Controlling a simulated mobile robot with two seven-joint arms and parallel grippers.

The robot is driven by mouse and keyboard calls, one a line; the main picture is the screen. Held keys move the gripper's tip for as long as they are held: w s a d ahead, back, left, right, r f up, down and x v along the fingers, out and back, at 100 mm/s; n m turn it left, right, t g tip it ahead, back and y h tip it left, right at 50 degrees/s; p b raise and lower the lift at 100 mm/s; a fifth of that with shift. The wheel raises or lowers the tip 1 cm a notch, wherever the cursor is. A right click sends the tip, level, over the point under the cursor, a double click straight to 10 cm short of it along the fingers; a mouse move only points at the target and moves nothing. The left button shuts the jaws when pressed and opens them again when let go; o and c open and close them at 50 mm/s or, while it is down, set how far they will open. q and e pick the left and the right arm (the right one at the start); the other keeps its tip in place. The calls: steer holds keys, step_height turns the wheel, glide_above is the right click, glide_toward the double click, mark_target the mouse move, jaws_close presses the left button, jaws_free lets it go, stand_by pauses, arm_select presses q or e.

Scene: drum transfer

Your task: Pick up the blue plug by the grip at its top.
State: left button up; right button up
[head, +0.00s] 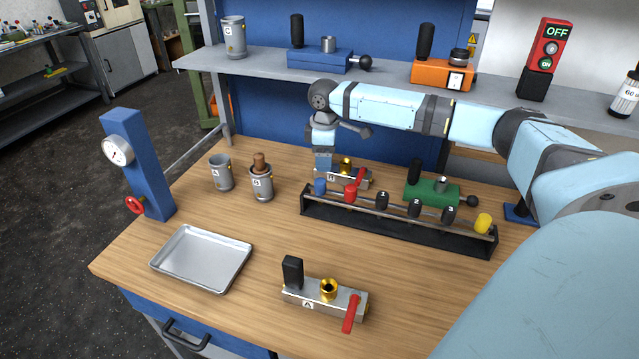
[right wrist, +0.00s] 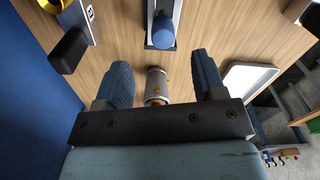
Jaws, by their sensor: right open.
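The blue plug (head: 320,186) stands at the left end of a long black rack (head: 400,232), beside a red plug (head: 351,192). In the right wrist view the blue plug (right wrist: 163,34) shows its rounded top, apart from and beyond the fingertips. My right gripper (head: 323,160) points down just above and behind the blue plug in the head view. Its two blue fingers (right wrist: 160,75) are spread, with nothing held between them. My left gripper is in neither view.
Black plugs 1, 2 and 3 and a yellow plug (head: 482,223) fill the rack's right part. A metal valve block (head: 345,181) stands behind the rack. Two grey cups (head: 221,172), a tray (head: 202,259) and valve block A (head: 322,296) stand on the bench.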

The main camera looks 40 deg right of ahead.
mark_target(320, 181)
steer(key=f, duration=0.5)
steer(key=a+f, duration=0.1)
steer(key=f, duration=0.1)
steer(key=shift+w+f, duration=0.3)
steer(key=shift+f, duration=0.05)
steer(key=c, duration=1)
